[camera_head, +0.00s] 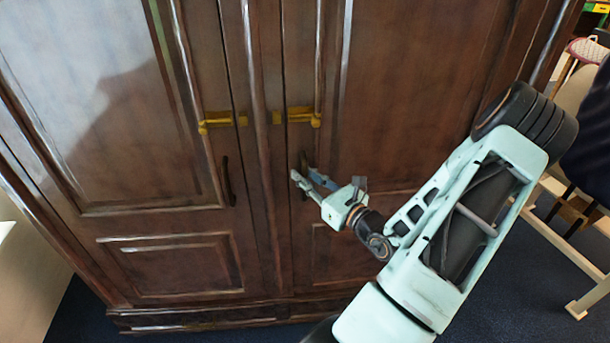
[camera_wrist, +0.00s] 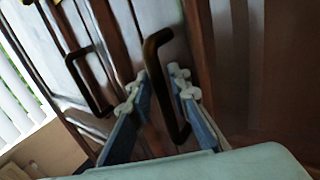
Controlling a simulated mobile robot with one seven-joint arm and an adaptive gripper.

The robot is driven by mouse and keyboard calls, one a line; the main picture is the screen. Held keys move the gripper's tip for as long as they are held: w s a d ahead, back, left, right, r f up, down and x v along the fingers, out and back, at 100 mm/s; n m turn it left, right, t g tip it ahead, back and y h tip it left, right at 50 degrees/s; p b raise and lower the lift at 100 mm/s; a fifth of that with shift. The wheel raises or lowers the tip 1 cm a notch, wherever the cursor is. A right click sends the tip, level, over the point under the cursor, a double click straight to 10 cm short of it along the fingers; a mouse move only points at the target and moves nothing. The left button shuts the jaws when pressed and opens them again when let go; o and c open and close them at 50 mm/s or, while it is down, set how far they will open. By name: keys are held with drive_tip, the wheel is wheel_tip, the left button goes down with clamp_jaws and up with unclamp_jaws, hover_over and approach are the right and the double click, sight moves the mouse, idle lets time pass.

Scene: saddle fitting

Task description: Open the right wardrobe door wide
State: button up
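The dark brown wardrobe's right door (camera_head: 400,110) is shut, flush with the left door (camera_head: 120,110). Its dark upright bar handle (camera_head: 304,160) is near the door's left edge, partly hidden by my gripper. My gripper (camera_head: 306,179) is at this handle. In the wrist view, the right door's handle (camera_wrist: 168,105) runs between the two spread fingers of my gripper (camera_wrist: 158,82). The fingers are open, with gaps to the bar; I cannot tell whether either touches it.
The left door's handle (camera_head: 228,182) stands close by on the left and also shows in the wrist view (camera_wrist: 88,82). Yellow fittings (camera_head: 298,116) sit above the handles. A white table frame (camera_head: 565,235) and chairs stand to the right of the wardrobe.

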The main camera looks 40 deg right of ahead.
clamp_jaws()
